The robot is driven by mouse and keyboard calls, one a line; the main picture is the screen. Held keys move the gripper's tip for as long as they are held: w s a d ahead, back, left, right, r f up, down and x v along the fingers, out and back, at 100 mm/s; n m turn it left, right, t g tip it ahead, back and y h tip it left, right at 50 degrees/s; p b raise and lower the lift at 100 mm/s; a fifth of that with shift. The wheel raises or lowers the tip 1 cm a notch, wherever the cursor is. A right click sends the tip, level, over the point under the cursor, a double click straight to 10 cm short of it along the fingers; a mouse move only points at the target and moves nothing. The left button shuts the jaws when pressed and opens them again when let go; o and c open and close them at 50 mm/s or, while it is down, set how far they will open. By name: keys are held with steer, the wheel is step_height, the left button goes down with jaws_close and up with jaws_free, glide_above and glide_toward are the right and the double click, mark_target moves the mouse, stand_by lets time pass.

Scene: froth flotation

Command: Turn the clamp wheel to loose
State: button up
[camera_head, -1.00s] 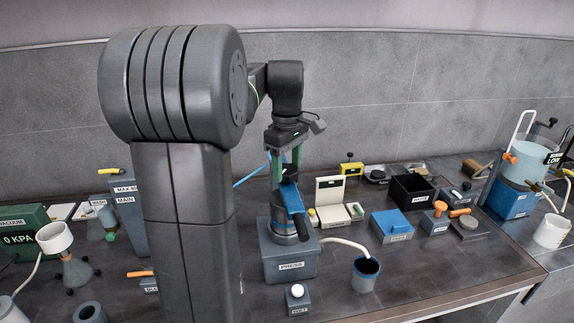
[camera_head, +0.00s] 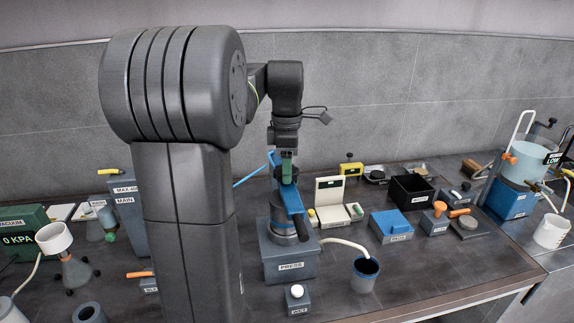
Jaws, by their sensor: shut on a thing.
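The press (camera_head: 290,268) stands on the bench as a grey labelled block with a cylinder and a blue bar (camera_head: 292,203) on top. The fingertips and the exact grip are too small to make out.
A blue cup (camera_head: 365,274) stands right of the press, with a pale hose running to it. A small white-knobbed box (camera_head: 297,299) stands in front. A black bin (camera_head: 412,191) and a blue box (camera_head: 391,226) lie to the right.

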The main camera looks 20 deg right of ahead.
stand_by(0.4)
steer(key=o, duration=1)
steer(key=shift+r, duration=0.1)
step_height(320, 180, up, 14)
steer(key=shift+b, duration=0.45)
steer(key=shift+f, duration=0.3)
step_height(320, 180, down, 14)
steer(key=shift+r+p, duration=0.2)
steer(key=shift+p, duration=0.25)
